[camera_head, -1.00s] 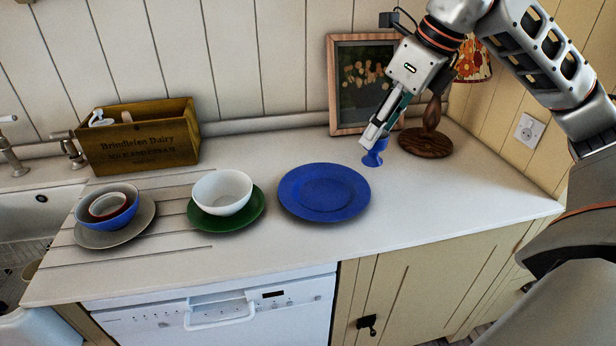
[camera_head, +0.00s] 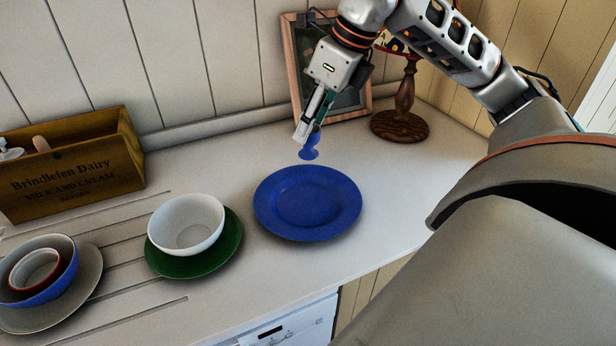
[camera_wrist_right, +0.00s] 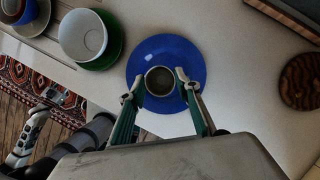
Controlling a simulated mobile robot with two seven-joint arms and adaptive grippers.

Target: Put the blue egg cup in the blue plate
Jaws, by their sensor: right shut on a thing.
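The blue egg cup (camera_head: 309,151) is held by my right gripper (camera_head: 303,136), just behind the far rim of the blue plate in the head view. In the right wrist view, the egg cup (camera_wrist_right: 160,81) sits between the two fingertips of my right gripper (camera_wrist_right: 161,88), its dark opening facing the camera. The blue plate (camera_head: 275,220) lies flat and empty on the counter. In the wrist view the plate (camera_wrist_right: 150,50) shows behind the egg cup. The exact height of the egg cup above the counter is unclear.
A white bowl (camera_head: 187,222) stands on a green plate (camera_head: 226,252) left of the blue plate. Stacked bowls (camera_head: 60,285) stand farther left, and a wooden crate (camera_head: 75,170) behind them. A picture frame (camera_head: 298,75) and a lamp base (camera_head: 399,126) stand behind my right arm.

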